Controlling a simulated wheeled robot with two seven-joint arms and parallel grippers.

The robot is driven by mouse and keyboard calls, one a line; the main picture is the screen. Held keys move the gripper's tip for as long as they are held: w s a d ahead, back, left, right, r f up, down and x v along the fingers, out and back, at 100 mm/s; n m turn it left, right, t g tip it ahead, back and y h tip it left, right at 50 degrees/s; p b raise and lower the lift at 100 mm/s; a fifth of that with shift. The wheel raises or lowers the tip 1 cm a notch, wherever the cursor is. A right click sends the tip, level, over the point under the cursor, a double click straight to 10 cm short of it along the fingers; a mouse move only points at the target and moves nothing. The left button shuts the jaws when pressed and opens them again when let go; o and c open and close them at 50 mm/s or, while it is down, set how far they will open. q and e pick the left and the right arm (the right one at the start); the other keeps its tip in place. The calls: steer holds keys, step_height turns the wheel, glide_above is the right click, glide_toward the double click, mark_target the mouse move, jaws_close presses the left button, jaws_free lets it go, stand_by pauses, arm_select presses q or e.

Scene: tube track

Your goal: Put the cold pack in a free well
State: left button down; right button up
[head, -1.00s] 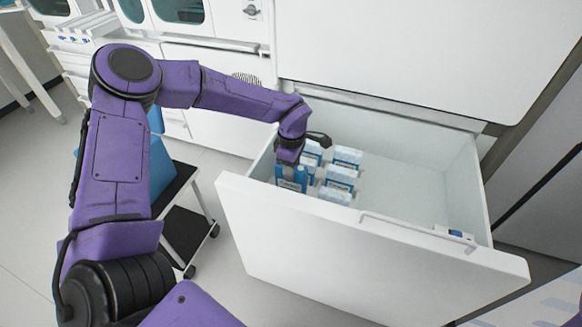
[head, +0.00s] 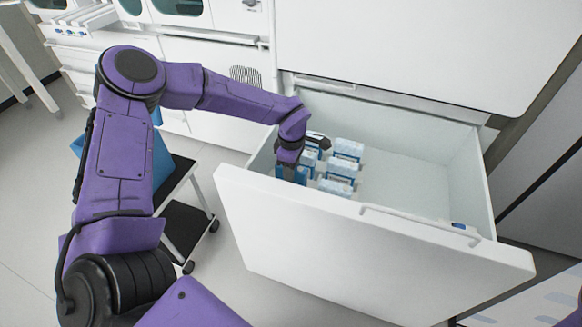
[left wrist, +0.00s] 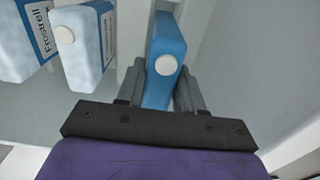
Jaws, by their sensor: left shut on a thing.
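My left gripper (head: 290,168) is inside the open drawer (head: 420,180), near its left front corner. It is shut on a plain blue cold pack (left wrist: 166,58), which stands between the fingers in the left wrist view. In the head view the pack (head: 284,174) shows just behind the drawer front, its lower part hidden. Several frosted white-and-blue packs (head: 341,167) stand in rows to its right; two of them (left wrist: 85,48) show at the left in the left wrist view. Whether the held pack's lower end sits in a well cannot be told. My right gripper is not in view.
The drawer front (head: 360,240) rises close in front of my left gripper. The right part of the drawer floor is mostly bare, with a small blue-and-white item (head: 458,226) near the front. A dark-shelved cart (head: 185,215) stands left of the drawer.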

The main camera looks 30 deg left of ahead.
arm_select(q)
steer(key=shift+f+b, duration=0.3)
steer(key=shift+f, duration=0.5)
steer(key=shift+f, duration=0.4)
steer(key=c, duration=0.6)
jaws_free()
steer(key=shift+c, duration=0.2)
step_height(320, 180, up, 11)
steer(key=shift+f+p, duration=0.2)
steer(key=shift+p, duration=0.65)
steer(key=shift+r, duration=0.1)
